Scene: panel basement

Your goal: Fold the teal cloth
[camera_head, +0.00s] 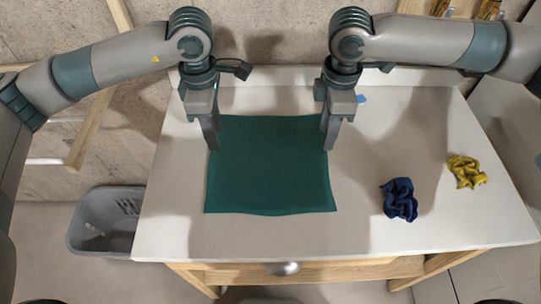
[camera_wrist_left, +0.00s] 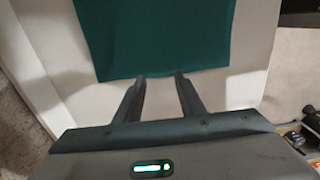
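The teal cloth (camera_head: 268,178) lies spread out nearly flat as a rough rectangle on the white tabletop. My left gripper (camera_head: 213,148) points down at its left edge, toward the far corner. In the left wrist view the two fingertips (camera_wrist_left: 160,75) are apart, right at an edge of the cloth (camera_wrist_left: 160,35). I see no cloth bunched between them. My right gripper (camera_head: 326,148) points down at the cloth's right edge, toward the far corner. Its fingers overlap in the head view, so I cannot tell its opening or whether it touches the cloth.
A crumpled dark blue cloth (camera_head: 399,200) and a crumpled yellow cloth (camera_head: 466,171) lie right of the teal one. A small blue item (camera_head: 361,99) lies behind my right gripper. A grey basket (camera_head: 106,222) stands on the floor at left. The table's front strip (camera_head: 300,235) is clear.

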